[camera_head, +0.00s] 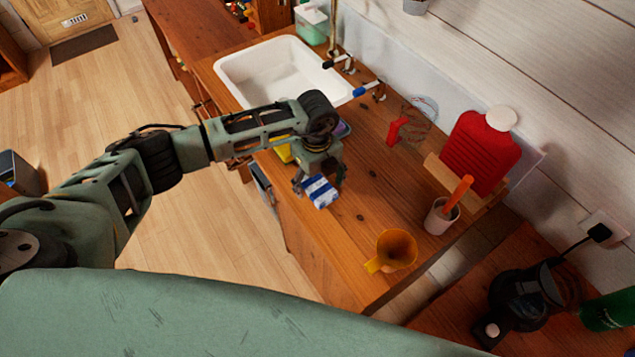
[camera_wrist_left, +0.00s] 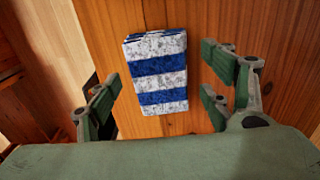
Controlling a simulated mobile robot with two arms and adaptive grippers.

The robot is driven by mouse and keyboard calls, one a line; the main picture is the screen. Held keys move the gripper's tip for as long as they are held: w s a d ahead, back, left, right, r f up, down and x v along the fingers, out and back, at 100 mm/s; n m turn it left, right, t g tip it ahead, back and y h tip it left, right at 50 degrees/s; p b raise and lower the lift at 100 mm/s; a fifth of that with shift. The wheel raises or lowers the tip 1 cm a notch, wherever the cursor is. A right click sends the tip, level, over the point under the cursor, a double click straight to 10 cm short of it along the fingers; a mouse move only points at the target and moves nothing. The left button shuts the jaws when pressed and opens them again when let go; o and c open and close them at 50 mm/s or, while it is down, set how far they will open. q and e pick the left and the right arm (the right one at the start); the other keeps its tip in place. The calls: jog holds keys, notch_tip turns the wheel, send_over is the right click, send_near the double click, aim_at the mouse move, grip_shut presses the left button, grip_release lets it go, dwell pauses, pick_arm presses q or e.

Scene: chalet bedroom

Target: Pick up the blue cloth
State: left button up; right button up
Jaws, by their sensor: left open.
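The blue cloth (camera_head: 320,191) is folded, with blue and white stripes, and lies on the wooden counter near its front edge. It also shows in the left wrist view (camera_wrist_left: 158,72), flat on the wood between the open fingers. My left gripper (camera_head: 319,184) is above the cloth in the head view, partly covering it. In the left wrist view my left gripper (camera_wrist_left: 162,95) has fingers spread on both sides of the cloth, apart from it. My right gripper is in neither view.
A white sink (camera_head: 240,75) is behind my left arm. A yellow item (camera_head: 283,154) lies partly hidden by the gripper. The counter between cloth and funnel is clear.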

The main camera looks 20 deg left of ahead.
aim_at(321, 186)
pick_arm(q)
jog(key=shift+f, duration=0.25)
jog(key=c, duration=1.1)
jog(key=shift+o, duration=0.2)
jog(key=shift+w+r+b, duration=0.1)
jog(key=shift+r+b, duration=0.2)
jog(key=shift+r, duration=0.15)
jog(key=r, duration=0.1)
jog(key=r+b, duration=0.1)
jog(key=d+r, duration=0.1)
jog(key=shift+s+d+r+b, duration=0.1)
jog(key=shift+s+r+b, duration=0.15)
jog(key=shift+b, duration=0.15)
jog(key=s+d+r+b, duration=0.3)
jog(key=d+r, duration=0.3)
jog(key=d, duration=0.3)
jog(key=shift+s+d+r, duration=0.2)
jog(key=shift+s+r, duration=0.15)
jog(key=shift+s, duration=0.45)
